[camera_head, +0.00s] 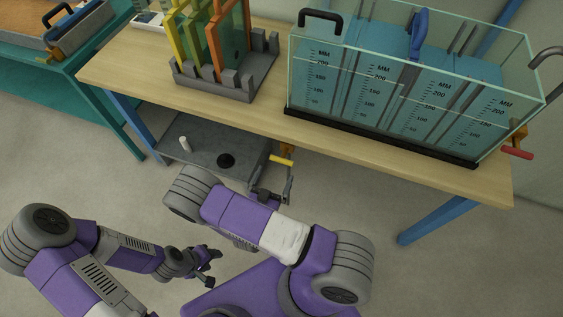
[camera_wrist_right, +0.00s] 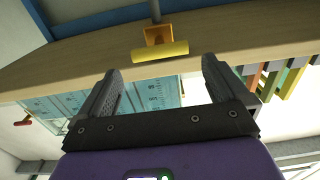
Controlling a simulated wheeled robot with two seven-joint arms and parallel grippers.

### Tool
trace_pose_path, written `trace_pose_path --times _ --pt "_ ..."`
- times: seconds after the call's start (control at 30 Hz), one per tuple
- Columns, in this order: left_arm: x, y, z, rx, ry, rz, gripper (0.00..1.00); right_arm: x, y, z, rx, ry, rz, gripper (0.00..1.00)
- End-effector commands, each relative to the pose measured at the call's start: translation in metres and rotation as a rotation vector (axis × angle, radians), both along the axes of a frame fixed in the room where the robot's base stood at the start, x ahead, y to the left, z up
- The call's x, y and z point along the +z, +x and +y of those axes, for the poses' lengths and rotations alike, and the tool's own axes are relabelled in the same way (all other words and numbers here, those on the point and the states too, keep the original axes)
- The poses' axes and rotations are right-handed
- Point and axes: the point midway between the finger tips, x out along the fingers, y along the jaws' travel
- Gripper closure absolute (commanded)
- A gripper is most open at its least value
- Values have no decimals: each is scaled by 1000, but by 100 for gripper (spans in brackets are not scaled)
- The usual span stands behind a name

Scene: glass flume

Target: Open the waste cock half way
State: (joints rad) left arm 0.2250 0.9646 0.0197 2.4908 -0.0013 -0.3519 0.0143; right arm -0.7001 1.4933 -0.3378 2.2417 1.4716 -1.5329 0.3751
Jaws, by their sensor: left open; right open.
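A yellow lever handle (camera_head: 281,159) on an orange bracket (camera_head: 287,147) is mounted under the front edge of the wooden table. In the right wrist view the yellow handle (camera_wrist_right: 160,51) lies crosswise just beyond my right fingertips. A red handle (camera_head: 517,152) on an orange fitting sits at the flume's right end. No label tells which one is the waste cock. My right gripper (camera_head: 271,192) is open and empty, just below the yellow handle; its fingers (camera_wrist_right: 161,70) point at it with a gap between. My left gripper (camera_head: 207,272) is open and empty, low over the floor.
The glass flume (camera_head: 385,105) with water and MM scales stands on the wooden table (camera_head: 130,72). A grey rack (camera_head: 225,85) holds coloured panels left of it. A grey shelf (camera_head: 205,145) with a small white cylinder (camera_head: 185,143) is below. Floor at the front right is clear.

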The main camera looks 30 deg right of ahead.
Motion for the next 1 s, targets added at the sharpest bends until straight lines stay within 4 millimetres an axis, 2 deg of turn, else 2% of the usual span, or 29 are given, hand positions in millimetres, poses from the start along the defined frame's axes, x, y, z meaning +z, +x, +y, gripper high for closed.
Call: trace_pose_path --times 0.5,0.87,1.0 --pt "-12 0 0 0 0 -1 50 3 43 -51 -4 -10 -14 0" --pt "-12 0 0 0 0 0 50 3 48 -56 -3 -9 -12 0" --pt "-12 0 0 0 0 0 50 3 47 -56 -2 -9 -12 20"
